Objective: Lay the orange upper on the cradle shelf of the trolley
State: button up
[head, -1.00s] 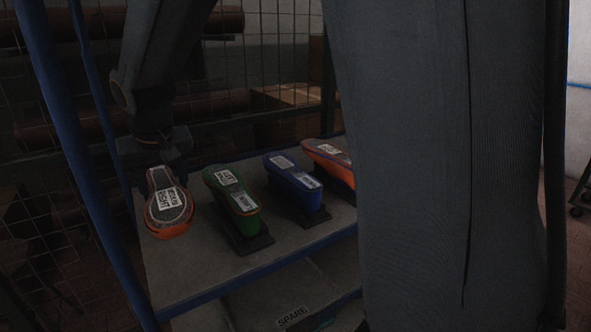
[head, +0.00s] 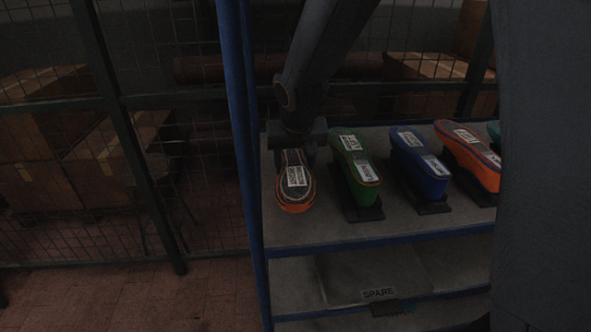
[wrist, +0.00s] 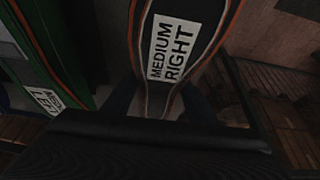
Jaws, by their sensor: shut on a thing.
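An orange upper (head: 296,196) with a dark top and a white label is at the left end of the trolley's cradle shelf (head: 400,222). My gripper (head: 297,152) is shut on its far, narrow end. In the wrist view the upper (wrist: 207,28) reads "MEDIUM RIGHT", and my gripper (wrist: 158,108) closes around its narrow part. I cannot tell whether the upper touches the shelf or hangs just above it. Any cradle under it is hidden. A second orange upper (head: 487,174) sits on a dark cradle further right.
A green upper (head: 366,193) stands on a cradle close to the right of the held one, then a blue upper (head: 430,184). A blue trolley post (head: 236,130) rises close on the left. A lower shelf carries a "SPARE" label (head: 379,293). Wire fencing is behind.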

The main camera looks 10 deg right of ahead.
jog(key=shift+f, duration=1)
jog(key=o, duration=1.2)
jog(key=shift+f, duration=0.15)
jog(key=shift+s+r, duration=0.1)
jog(key=shift+r, duration=0.45)
jog(key=b+v, duration=0.1)
jog(key=v, duration=1)
jog(key=shift+r, duration=0.1)
